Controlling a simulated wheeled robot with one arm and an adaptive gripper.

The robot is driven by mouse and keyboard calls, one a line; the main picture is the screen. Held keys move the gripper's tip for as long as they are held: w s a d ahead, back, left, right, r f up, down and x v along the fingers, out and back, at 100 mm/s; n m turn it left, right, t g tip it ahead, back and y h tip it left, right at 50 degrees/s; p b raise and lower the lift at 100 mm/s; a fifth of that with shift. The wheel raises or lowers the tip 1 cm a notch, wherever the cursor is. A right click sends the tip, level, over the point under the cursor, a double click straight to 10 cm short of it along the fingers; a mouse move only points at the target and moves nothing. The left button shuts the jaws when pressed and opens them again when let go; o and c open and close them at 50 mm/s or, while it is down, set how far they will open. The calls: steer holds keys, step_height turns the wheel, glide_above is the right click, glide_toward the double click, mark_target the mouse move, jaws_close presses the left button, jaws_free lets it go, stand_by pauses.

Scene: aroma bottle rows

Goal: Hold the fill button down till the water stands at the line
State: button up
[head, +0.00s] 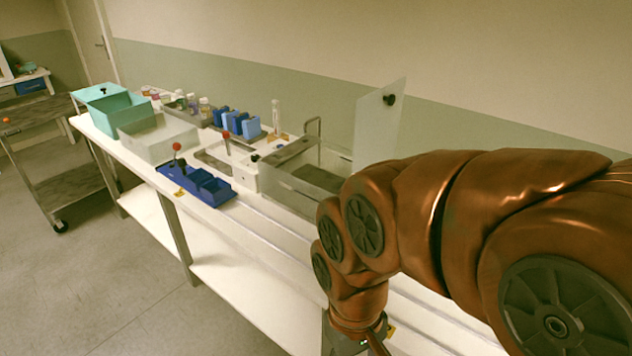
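A clear-walled tank (282,190) stands on the white bench with a thin bent tap (314,124) at its back. Something grey shows inside it; I cannot make out a water level or a line. A small white box (244,178) with a dark knob (255,158) stands at the tank's left end. I cannot tell whether this knob is the fill button. My copper arm covers the tank's right side. My gripper (362,346) is at the bottom edge, right of and nearer than the tank, mostly cut off. Its fingers cannot be made out.
A blue tray (205,190) and a red-topped lever (177,158) are left of the tank. Blue blocks, bottles and teal boxes (118,110) stand farther left. A translucent panel (376,125) rises behind the tank. The bench front strip (250,232) is clear.

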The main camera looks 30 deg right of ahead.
jaws_close()
stand_by(0.3)
stand_by(1.3)
